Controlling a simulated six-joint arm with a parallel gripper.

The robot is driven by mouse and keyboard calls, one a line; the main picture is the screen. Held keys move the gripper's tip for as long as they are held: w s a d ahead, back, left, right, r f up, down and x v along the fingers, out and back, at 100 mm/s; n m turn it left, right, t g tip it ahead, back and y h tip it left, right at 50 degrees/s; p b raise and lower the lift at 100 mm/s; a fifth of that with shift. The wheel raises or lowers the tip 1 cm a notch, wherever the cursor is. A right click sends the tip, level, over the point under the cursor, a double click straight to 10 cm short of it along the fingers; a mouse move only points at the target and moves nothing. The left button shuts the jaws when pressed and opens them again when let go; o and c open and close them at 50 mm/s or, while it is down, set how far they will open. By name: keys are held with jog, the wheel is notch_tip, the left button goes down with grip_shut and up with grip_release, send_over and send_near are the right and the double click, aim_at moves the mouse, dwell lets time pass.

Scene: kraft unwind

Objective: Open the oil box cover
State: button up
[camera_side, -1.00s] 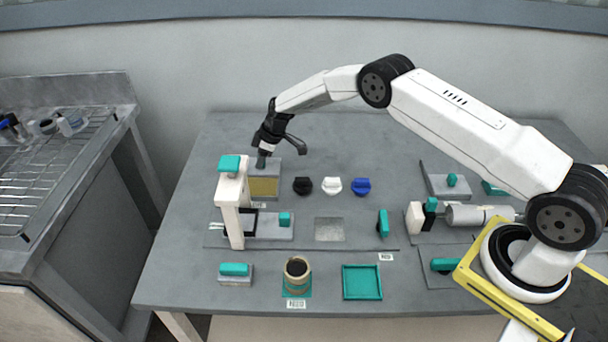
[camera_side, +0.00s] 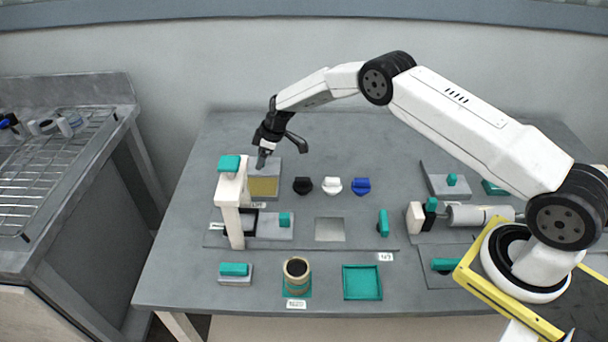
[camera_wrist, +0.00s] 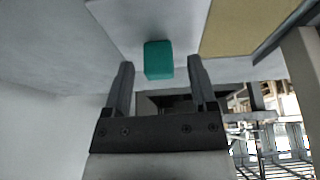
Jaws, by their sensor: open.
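The oil box (camera_side: 263,187) stands at the back left of the table in the side view, with a tan face and a grey cover (camera_side: 273,165). In the wrist view the cover is a pale panel (camera_wrist: 185,22) with a teal knob (camera_wrist: 158,60), beside the tan face (camera_wrist: 245,25). My gripper (camera_side: 262,164) is over the cover in the side view. In the wrist view my open gripper (camera_wrist: 161,65) has one finger on each side of the knob, with gaps showing. Contact is not visible. The knob is hidden in the side view.
A white post with a teal top (camera_side: 231,195) stands close in front of the box. Black (camera_side: 302,185), white (camera_side: 332,185) and blue (camera_side: 361,186) knobs sit to its right. A cup (camera_side: 297,270) and teal tray (camera_side: 362,283) are near the front. The table's back middle is clear.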

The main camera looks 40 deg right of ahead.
aim_at(272, 166)
jog(key=v, duration=0.7)
jog(key=shift+r, duration=0.1)
dwell(0.4)
jog(key=s+r+m+h, duration=0.1)
jog(key=s+r+m, duration=0.2)
jog(key=s, duration=0.8)
jog(key=s+r+m+h, duration=0.1)
jog(key=s+r+m, duration=0.2)
jog(key=s, duration=0.9)
jog(key=s+r+m+h, duration=0.1)
jog(key=s+r+m, duration=0.2)
jog(key=s, duration=0.9)
jog(key=shift+r+g, duration=0.3)
jog(key=shift+r, duration=0.4)
